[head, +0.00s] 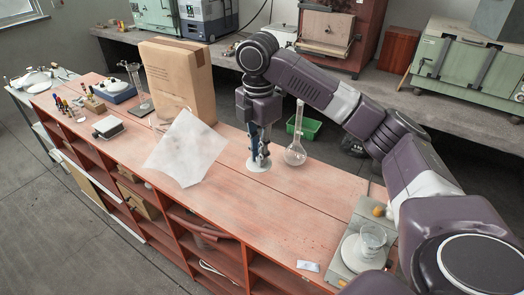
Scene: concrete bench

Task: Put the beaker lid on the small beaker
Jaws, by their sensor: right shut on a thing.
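The beaker lid (258,166) is a pale, round, flat disc near the middle of the red-brown bench. My right gripper (259,158) points straight down and is shut on the lid, its fingertips at the middle of the disc. I cannot tell whether the lid is lifted off the bench top. The small beaker (372,238) is clear glass and stands upright, with an open top, at the right front of the bench. It is beside or on a white round plate (352,256) on a grey slab. My left gripper is not in view.
A round-bottomed glass flask (295,154) with a long neck stands just right of my right gripper. A pale sheet (186,148) and a cardboard box (178,82) are to its left. A green bin (304,127) lies behind. The bench front is mostly clear.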

